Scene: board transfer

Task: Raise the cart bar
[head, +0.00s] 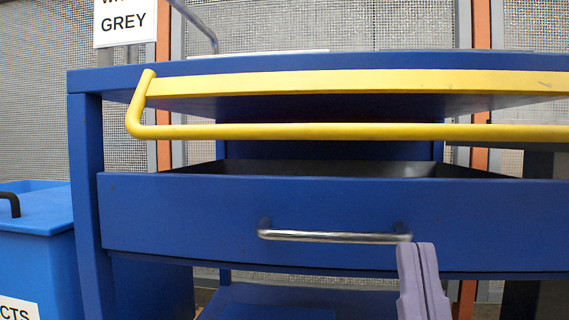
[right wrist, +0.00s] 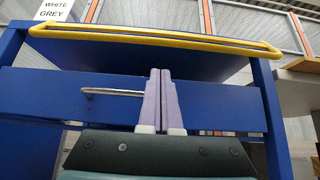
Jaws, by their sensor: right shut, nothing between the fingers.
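The yellow cart bar (head: 330,131) runs across the front of the blue cart just below its top edge, and it also shows in the right wrist view (right wrist: 160,38). My right gripper (head: 417,246) is shut and empty, with its pale purple fingers pointing up. In the head view its tips overlap the right end of the chrome drawer handle (head: 330,236), well below the bar. I cannot tell whether they touch the handle. In the right wrist view the fingers (right wrist: 161,72) stand beside the handle's right end. My left gripper is not in view.
The blue drawer (head: 180,215) stands slightly open under the cart top. A blue bin (head: 35,245) with a black handle is at the left. A white sign (head: 124,22) reading "GREY" is at the upper left. Mesh fencing stands behind.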

